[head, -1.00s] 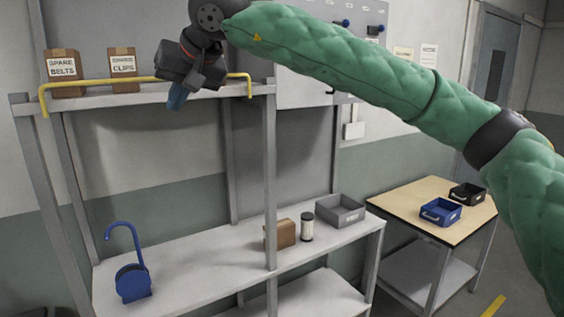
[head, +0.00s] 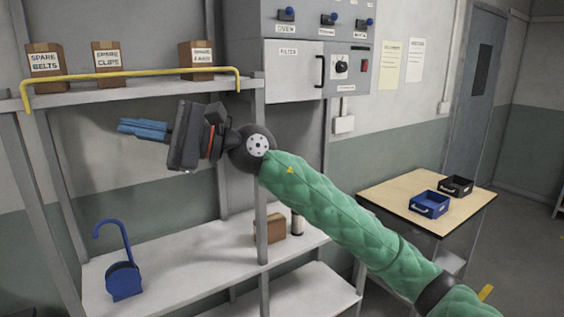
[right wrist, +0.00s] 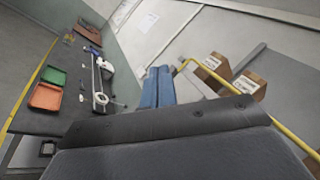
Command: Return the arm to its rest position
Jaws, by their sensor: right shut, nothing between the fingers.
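My right arm, in a green quilted sleeve, comes in from the lower right of the head view. My right gripper (head: 143,129) has blue fingers that lie together, shut with nothing between them. It points left, in front of the shelf unit, below the top shelf and above the lower one. The blue fingers also show in the right wrist view (right wrist: 157,88). My left gripper is not in view.
The top shelf has a yellow rail (head: 130,74) and boxes, including spare belts (head: 46,62). A blue hooked object (head: 123,280) and a brown box (head: 270,228) stand on the lower shelf. Blue (head: 429,205) and black (head: 456,187) bins sit on the right table. A control cabinet (head: 293,72) hangs behind.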

